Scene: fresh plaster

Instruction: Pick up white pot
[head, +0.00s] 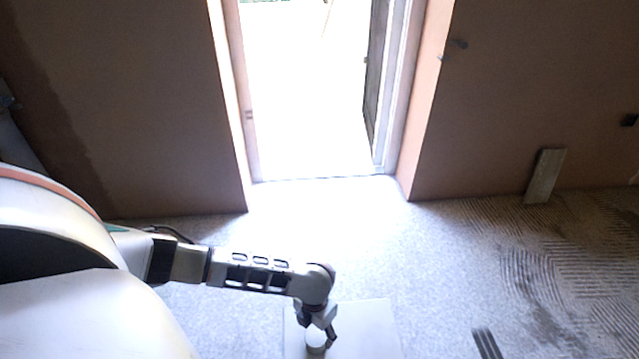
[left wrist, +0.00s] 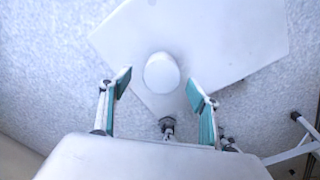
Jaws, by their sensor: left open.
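The white pot (head: 316,349) stands on a pale, flat tabletop (head: 375,325) at the bottom of the head view, partly covered by my gripper. In the left wrist view the white pot (left wrist: 161,73) shows from above as a plain rounded shape, near the tabletop's corner (left wrist: 225,40). My left gripper (head: 320,338) is above the pot, pointing down. In the left wrist view my left gripper (left wrist: 158,86) is open, with one teal-padded finger on each side of the pot and gaps between. No contact shows. My right gripper is not seen.
A bright doorway (head: 305,100) opens between brown walls. A wooden board (head: 545,176) leans on the right wall. A dark ridged thing (head: 487,343), unclear what, shows at the lower right. The tabletop around the pot is clear.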

